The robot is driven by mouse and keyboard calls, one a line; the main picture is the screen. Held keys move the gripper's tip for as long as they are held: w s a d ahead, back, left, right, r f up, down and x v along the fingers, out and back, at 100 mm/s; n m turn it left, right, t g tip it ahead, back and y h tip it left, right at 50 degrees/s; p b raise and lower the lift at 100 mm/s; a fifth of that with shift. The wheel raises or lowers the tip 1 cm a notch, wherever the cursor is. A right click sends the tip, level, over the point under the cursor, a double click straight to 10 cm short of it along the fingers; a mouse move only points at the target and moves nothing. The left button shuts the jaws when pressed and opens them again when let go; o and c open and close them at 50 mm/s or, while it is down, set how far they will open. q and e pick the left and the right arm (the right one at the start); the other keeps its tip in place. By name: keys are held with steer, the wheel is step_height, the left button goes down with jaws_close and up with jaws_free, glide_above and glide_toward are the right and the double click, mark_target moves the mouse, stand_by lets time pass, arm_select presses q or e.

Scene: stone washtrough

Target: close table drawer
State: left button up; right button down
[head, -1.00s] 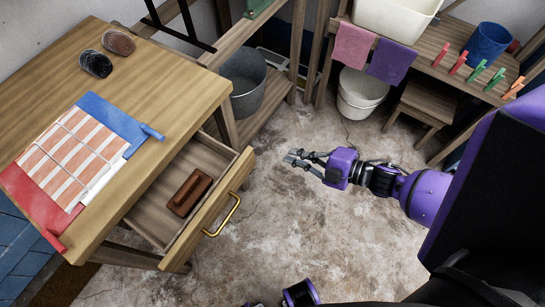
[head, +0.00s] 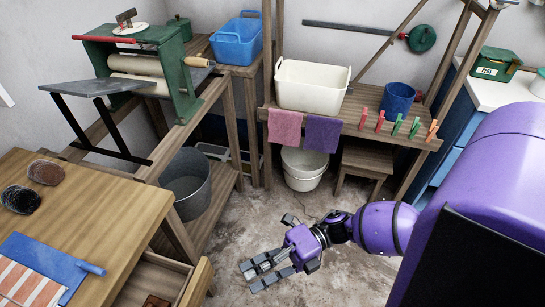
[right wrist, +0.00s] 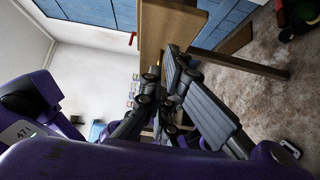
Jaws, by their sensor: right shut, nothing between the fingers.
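The wooden table (head: 115,215) stands at the lower left of the head view. Its drawer (head: 155,277) is pulled open, with the front panel (head: 199,284) standing out from the table; the lower part is cut off by the picture edge. A brown object (head: 155,301) in the drawer shows only partly. My right gripper (head: 255,275) is shut and empty, to the right of the drawer front and apart from it in the picture. Its dark fingers (right wrist: 172,105) fill the middle of the right wrist view, with wooden furniture (right wrist: 165,30) behind. My left gripper is not in view.
A metal bucket (head: 187,184) stands on a low shelf behind the table. The stone floor (head: 340,275) near my gripper is clear.

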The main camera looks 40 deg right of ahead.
steer(key=shift+w+a+p, duration=0.2)
steer(key=shift+w+a, duration=0.7)
steer(key=shift+a, duration=0.25)
steer(key=shift+w+a+p, duration=0.15)
steer(key=shift+w+a, duration=0.75)
steer(key=shift+a, duration=0.25)
steer(key=shift+w, duration=0.1)
steer(key=w+a+b, duration=0.5)
steer(key=w+a, duration=0.4)
steer(key=w, duration=0.3)
steer(key=shift+w, duration=0.2)
